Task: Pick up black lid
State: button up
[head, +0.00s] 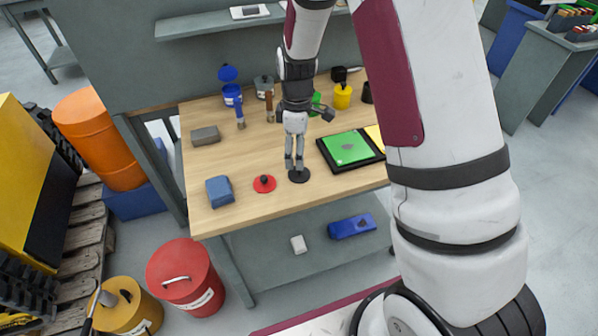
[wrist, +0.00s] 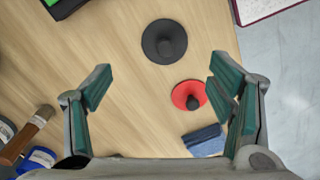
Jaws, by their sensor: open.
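The black lid (head: 300,176) is a flat dark disc with a knob, lying on the wooden table near its front edge. In the wrist view the black lid (wrist: 164,41) lies knob up, beyond my fingertips at the top of the picture. My gripper (head: 294,168) points down over the table, close to the lid in the head view. Its fingers (wrist: 160,84) are spread wide and hold nothing. Whether the fingertips touch the table cannot be told.
A red lid with a dark knob (head: 264,184) lies just left of the black lid. A blue block (head: 220,191) is further left. A black tray with a green sheet (head: 349,148) lies to the right. Brushes and containers, including a blue one (head: 232,95), stand behind.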

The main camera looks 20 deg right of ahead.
aim_at(299, 172)
jog(key=shift+s+f+p, duration=0.2)
jog(key=shift+f, duration=1.5)
jog(key=shift+s+f+p, duration=0.15)
jog(key=shift+f+p, duration=0.05)
jog(key=shift+f, duration=1.45)
jog(key=shift+c, duration=0.6)
grip_shut()
